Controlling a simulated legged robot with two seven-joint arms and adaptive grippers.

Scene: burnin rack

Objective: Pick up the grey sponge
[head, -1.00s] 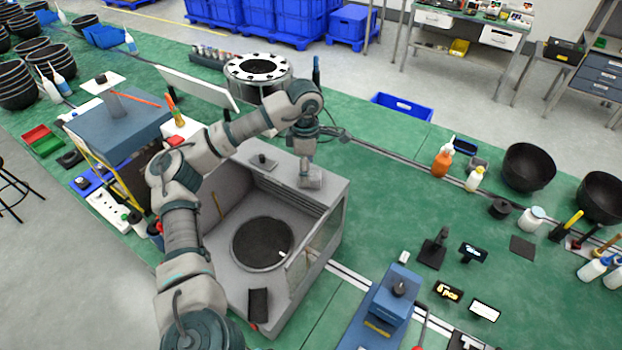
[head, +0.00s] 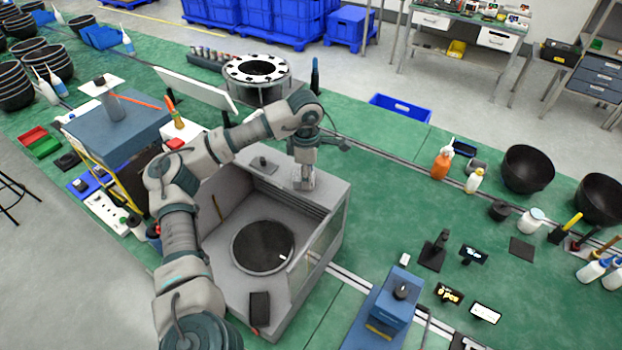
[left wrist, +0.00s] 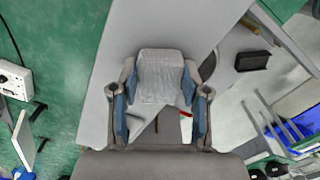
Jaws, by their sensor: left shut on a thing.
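The grey sponge (left wrist: 160,78) is a light grey, slightly rough block. In the left wrist view it lies between the two blue-padded fingers of my left gripper (left wrist: 160,112). My left gripper is shut on it. In the head view the left gripper (head: 304,181) points down at the top of the grey machine housing (head: 325,192), near its back right corner. The fingers mostly hide the sponge there. I cannot tell whether the sponge still touches the housing. My right gripper is not in view.
The machine's open chamber with a round dark plate (head: 262,246) lies in front of the gripper. A flanged ring (head: 256,70) stands behind. Green bench to the right of the housing is partly clear.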

